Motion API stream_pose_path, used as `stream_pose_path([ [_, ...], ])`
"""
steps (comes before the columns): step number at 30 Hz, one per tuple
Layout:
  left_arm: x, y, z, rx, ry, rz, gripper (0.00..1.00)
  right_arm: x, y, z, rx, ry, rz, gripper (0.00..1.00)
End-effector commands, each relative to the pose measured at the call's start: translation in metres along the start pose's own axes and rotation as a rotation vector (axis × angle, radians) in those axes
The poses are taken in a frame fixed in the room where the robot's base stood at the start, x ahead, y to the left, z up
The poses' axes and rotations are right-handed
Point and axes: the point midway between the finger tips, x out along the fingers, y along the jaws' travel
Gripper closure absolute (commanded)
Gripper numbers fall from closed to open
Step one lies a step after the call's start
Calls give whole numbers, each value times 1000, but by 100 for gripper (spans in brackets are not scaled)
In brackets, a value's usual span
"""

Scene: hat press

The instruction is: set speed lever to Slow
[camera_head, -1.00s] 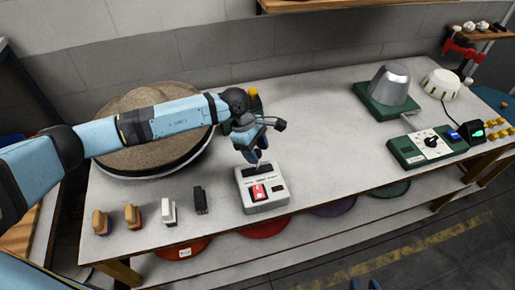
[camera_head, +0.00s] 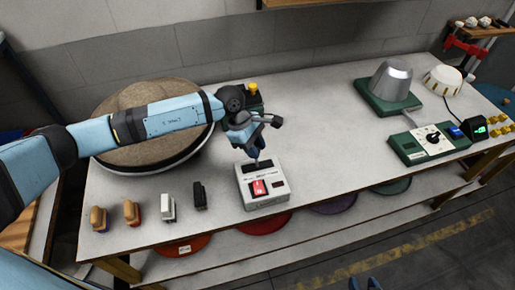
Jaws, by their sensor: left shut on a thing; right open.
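A light grey control box (camera_head: 263,202) with a red switch (camera_head: 259,187) on its top stands near the front edge of the table. A dark slot (camera_head: 257,167) runs across the back part of its top. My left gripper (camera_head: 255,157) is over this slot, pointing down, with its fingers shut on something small. This looks like the speed lever, which the fingers mostly hide. The markings on the box are too small to read.
Several brushes stand left of the box, including a white one (camera_head: 168,209) and a black one (camera_head: 199,196). A large round felt piece (camera_head: 140,160) lies behind my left arm. A metal cone on a green base (camera_head: 388,105) and a green control panel (camera_head: 408,149) are at the right. The table middle (camera_head: 320,130) is clear.

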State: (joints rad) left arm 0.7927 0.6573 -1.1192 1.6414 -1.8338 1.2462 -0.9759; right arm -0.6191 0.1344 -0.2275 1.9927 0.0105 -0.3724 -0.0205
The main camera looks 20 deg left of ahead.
Motion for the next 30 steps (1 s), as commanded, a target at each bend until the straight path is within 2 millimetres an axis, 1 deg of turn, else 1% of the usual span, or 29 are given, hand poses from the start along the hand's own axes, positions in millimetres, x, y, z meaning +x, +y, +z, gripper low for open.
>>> stream_pose_path([
  [1,4,-2,-6,7,-17,17,100,7,-1,11,1,-2,-3,58],
  [7,5,-13,-17,43,-110,105,100,27,-6,39,1,-4,-15,58],
  [18,3,-30,-34,104,-270,253,100,61,-1,93,8,-18,-11,58],
  [22,1,-33,-37,118,-306,286,100,67,0,97,23,-26,-10,58],
  [30,-2,-36,-38,130,-340,315,100,71,-1,91,45,-19,-11,58],
])
